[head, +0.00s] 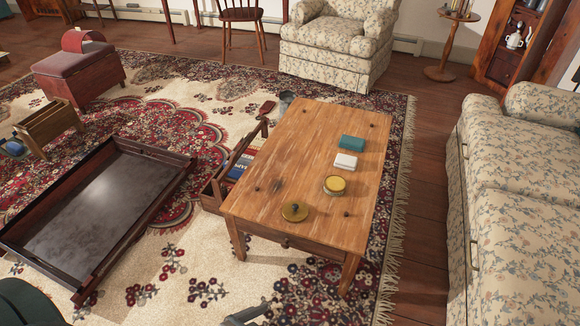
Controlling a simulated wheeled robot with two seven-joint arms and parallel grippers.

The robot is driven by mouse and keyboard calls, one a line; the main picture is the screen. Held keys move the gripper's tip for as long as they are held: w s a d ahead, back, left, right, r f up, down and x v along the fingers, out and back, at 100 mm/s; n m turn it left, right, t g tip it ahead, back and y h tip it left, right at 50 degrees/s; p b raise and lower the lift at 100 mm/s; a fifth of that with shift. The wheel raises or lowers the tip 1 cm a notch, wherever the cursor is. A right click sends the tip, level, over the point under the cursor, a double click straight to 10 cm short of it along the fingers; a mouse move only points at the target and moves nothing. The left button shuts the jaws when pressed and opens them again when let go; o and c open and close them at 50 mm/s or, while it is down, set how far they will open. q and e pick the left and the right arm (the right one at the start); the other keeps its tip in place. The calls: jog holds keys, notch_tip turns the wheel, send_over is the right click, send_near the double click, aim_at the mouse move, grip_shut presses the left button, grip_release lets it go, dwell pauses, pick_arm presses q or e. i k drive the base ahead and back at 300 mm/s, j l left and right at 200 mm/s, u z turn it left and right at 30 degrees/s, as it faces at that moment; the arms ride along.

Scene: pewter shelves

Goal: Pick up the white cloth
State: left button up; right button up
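A small white folded item, which looks like the white cloth (345,161), lies on the wooden table (300,150) toward its right side. A teal folded item (351,143) lies just behind it, and a round yellow-topped tin (334,186) stands just in front of it. Neither gripper can be made out in the head view. A small grey piece shows at the bottom edge, but I cannot tell what it is. Nothing touches the white cloth from above.
A brass round lid (294,211) sits near the table's front edge. A dark tray-like piece (95,215) and an open wooden box (213,190) with books lie left of the table. A floral sofa (520,190) stands right, beyond a strip of bare floor.

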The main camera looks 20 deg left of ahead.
aim_at(347, 162)
jog(key=i+j, duration=1.05)
jog(key=j, duration=0.15)
jog(key=i+j+z, duration=0.1)
jog(key=z, duration=1.15)
